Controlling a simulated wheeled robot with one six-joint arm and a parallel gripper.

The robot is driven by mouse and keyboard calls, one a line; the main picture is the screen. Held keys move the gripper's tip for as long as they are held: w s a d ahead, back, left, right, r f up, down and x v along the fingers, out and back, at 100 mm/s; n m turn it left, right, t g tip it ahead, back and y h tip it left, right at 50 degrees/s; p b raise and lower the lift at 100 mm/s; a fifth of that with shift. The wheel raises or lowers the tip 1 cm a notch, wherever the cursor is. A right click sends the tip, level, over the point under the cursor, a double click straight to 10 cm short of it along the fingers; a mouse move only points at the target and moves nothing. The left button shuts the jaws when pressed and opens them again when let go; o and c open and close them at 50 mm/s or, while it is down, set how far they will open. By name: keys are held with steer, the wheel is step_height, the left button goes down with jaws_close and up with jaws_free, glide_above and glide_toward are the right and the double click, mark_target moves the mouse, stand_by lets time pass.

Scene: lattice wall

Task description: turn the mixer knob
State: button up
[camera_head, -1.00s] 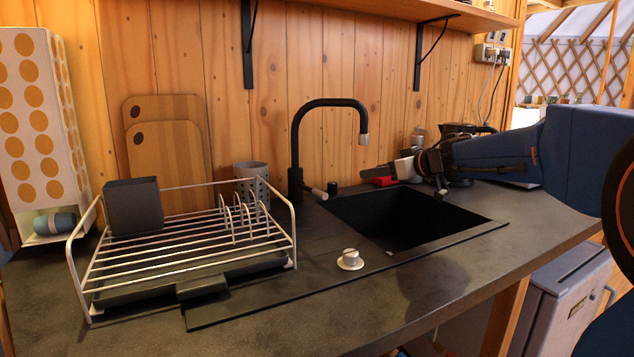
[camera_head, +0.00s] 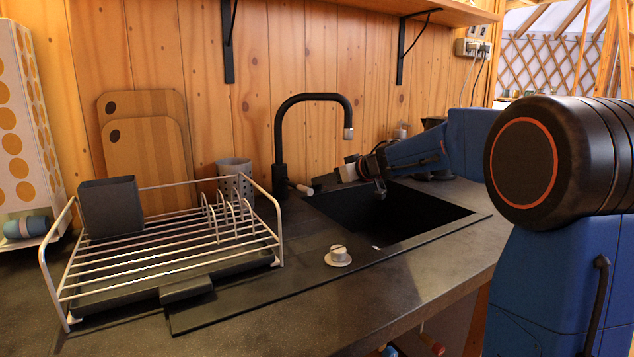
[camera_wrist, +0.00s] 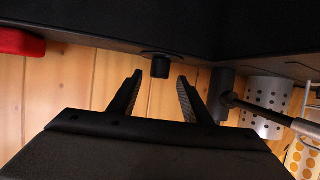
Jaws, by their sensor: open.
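The black tap (camera_head: 280,140) stands behind the sink, with a side lever (camera_head: 302,188) ending in a pale tip; this lever also shows at the right in the wrist view (camera_wrist: 262,113). A short black round knob (camera_wrist: 160,67) stands beside the tap base in the wrist view. My gripper (camera_wrist: 160,77) is open and empty, its two fingertips on either side of that knob in the picture; I cannot tell whether they touch it. In the head view my gripper (camera_head: 330,178) is over the sink's back left, close to the lever, and hides the black knob.
The black sink (camera_head: 400,222) lies below my arm. A wire dish rack (camera_head: 170,265) fills the left, with a perforated holder (camera_head: 234,178) behind. A red item (camera_wrist: 20,42) shows in the wrist view.

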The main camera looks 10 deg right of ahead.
steer(key=shift+x, duration=2.45)
steer(key=shift+c, duration=0.5)
steer(key=c, duration=0.9)
